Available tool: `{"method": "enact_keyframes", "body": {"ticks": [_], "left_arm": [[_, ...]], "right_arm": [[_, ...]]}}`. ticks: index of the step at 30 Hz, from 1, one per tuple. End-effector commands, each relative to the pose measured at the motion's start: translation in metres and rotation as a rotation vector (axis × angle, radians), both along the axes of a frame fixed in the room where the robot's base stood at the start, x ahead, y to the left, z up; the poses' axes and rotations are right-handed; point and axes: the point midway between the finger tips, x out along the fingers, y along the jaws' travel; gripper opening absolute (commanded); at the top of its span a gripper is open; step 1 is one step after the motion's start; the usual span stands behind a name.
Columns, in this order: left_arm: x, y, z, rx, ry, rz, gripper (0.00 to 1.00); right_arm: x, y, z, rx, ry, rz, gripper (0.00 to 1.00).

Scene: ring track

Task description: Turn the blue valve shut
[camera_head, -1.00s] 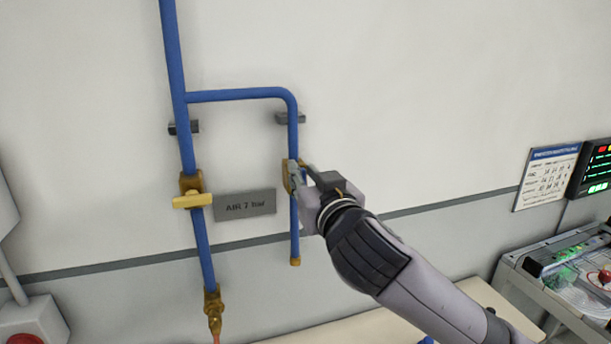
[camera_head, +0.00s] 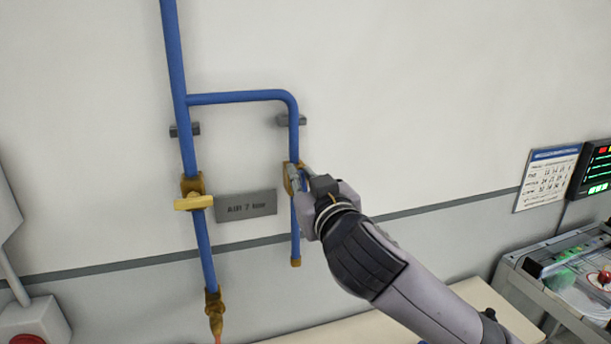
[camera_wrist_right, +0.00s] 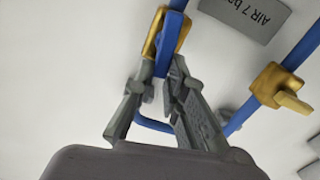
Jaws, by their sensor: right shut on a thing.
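The blue valve has a brass body (camera_head: 288,180) on the right-hand branch of the blue wall pipe. In the right wrist view its brass body (camera_wrist_right: 152,44) sits at the top, with a blue lever (camera_wrist_right: 171,34) in front, running roughly along the pipe. My right gripper (camera_head: 300,170) is at this valve, and its hand hides part of it in the head view. In the right wrist view the fingers of the gripper (camera_wrist_right: 161,74) stand on either side of the blue lever's end and are shut on it. My left gripper is not in view.
A second valve with a yellow lever (camera_head: 194,203) is on the main pipe to the left, its lever across the pipe. A grey "AIR" sign (camera_head: 246,205) hangs between the pipes. A bench with a device (camera_head: 560,262) stands at right.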

Motion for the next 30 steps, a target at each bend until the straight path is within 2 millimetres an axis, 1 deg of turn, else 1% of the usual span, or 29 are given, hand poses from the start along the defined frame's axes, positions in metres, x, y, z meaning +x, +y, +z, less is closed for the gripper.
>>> {"method": "enact_keyframes", "body": {"ticks": [11, 30], "left_arm": [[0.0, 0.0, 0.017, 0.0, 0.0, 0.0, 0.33], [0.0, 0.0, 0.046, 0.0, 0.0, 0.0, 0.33]], "right_arm": [[-0.003, 0.009, -0.001, -0.327, -0.105, 0.0, 0.0], [-0.007, 0.02, -0.013, -0.907, -0.293, 0.001, 0.0]]}}
